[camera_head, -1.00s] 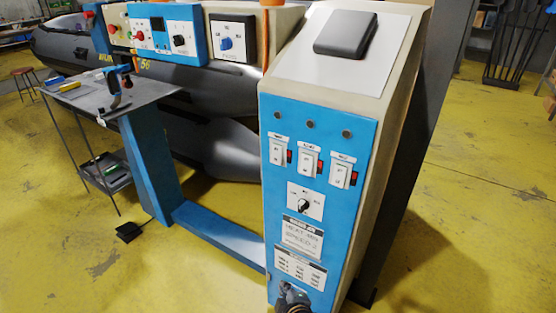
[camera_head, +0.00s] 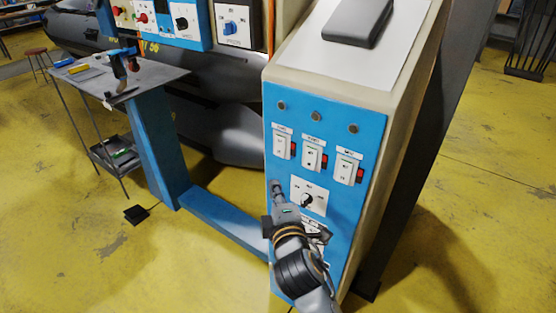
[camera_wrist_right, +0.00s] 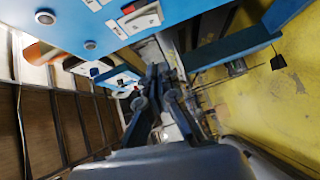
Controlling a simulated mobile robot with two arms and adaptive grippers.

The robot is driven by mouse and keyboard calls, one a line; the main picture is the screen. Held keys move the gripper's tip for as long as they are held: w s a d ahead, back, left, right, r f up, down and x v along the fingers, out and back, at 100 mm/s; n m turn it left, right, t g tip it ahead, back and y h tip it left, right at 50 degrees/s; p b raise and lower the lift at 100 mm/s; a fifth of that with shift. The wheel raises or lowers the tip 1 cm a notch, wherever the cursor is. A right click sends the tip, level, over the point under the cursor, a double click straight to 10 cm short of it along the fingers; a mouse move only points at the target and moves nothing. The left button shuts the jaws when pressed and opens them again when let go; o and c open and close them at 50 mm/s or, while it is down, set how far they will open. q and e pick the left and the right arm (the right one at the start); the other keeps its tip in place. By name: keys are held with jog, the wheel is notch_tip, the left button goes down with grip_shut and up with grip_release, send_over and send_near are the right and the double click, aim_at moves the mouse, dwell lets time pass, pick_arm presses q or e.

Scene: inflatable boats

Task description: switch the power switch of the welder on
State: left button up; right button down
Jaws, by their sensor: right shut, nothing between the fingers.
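The welder is a tall cabinet with a blue front panel (camera_head: 345,215). It carries three white rocker switches in a row, the left one (camera_head: 282,146), the middle one (camera_head: 312,158) and the right one (camera_head: 346,170), each with a red part at its right side. Their labels are too small to read, so I cannot tell which is the power switch. My right gripper (camera_head: 277,187) is shut and empty, in front of the panel's left side, below the left switch. In the right wrist view its fingers (camera_wrist_right: 157,72) are together near the panel. My left gripper is not in view.
A black rotary knob (camera_head: 306,201) sits below the switches. A small table (camera_head: 150,78) with tools stands at left, with a blue post (camera_head: 160,140) and floor beam (camera_head: 225,222) beside it. A grey inflatable boat (camera_head: 215,120) lies behind. Yellow floor is free at right.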

send_near(277, 153)
jog(key=w+a, duration=0.2)
jog(key=a, duration=0.2)
jog(key=w+d, duration=0.1)
jog(key=w+p, duration=0.1)
jog(key=w+d, duration=0.1)
jog(key=w, duration=0.1)
jog(key=shift+d+f, duration=0.25)
jog(key=shift+d, duration=0.1)
jog(key=shift+w+d+f+b, duration=0.15)
jog(key=shift+w+f+b, duration=0.15)
jog(key=shift+b, duration=0.5)
jog(key=shift+r, duration=0.2)
jog(key=shift+n, duration=0.3)
